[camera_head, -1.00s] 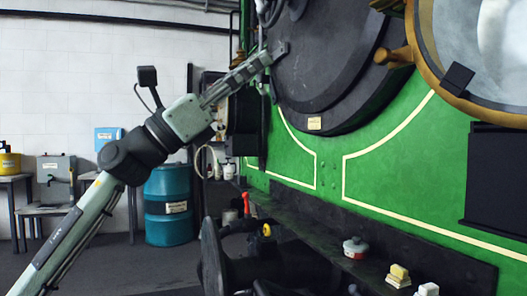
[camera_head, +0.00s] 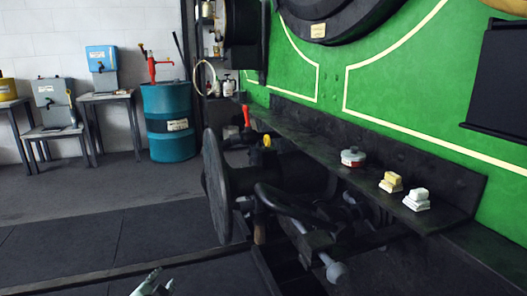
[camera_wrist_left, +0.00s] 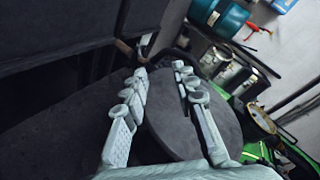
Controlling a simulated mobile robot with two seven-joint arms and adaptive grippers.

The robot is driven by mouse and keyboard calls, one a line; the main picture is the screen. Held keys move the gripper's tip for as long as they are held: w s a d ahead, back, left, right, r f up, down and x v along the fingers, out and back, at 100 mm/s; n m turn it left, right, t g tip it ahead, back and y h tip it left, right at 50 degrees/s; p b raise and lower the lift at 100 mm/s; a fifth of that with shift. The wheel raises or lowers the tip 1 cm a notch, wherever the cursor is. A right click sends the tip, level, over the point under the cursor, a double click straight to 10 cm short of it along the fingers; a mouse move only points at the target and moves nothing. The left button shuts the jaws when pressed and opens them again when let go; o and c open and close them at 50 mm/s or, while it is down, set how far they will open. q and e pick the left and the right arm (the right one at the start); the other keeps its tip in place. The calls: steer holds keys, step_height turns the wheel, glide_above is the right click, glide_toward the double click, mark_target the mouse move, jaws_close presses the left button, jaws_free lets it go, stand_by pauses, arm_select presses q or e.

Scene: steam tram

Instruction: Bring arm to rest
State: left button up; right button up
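My left gripper (camera_head: 152,284) shows only as pale fingertips at the bottom edge of the head view, low over the dark floor. In the left wrist view my left gripper (camera_wrist_left: 162,75) has its two jointed fingers apart with nothing between them. Behind them is a dark round disc, which looks like the tram's buffer (camera_head: 216,185). The fingers seem apart from it, but the distance is hard to tell. The rest of my left arm is out of the head view. My right gripper is in neither view.
A coupling (camera_head: 300,215) juts out below. A blue drum (camera_head: 168,122) stands behind. Floor at left (camera_head: 90,200) is clear.

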arm_select(q)
steer(key=s+f+n+g, duration=0.3)
steer(key=s+f+g, duration=0.2)
steer(key=s+f, duration=0.7)
steer(key=s+a+f+n+g, duration=0.1)
steer(key=s+f+n+g, duration=0.2)
steer(key=s+f, duration=0.9)
steer(key=s+g, duration=0.2)
steer(key=s, duration=0.4)
steer(key=shift+s+a+f+h, duration=0.2)
steer(key=shift+s+h, duration=0.1)
steer(key=shift+s, duration=0.1)
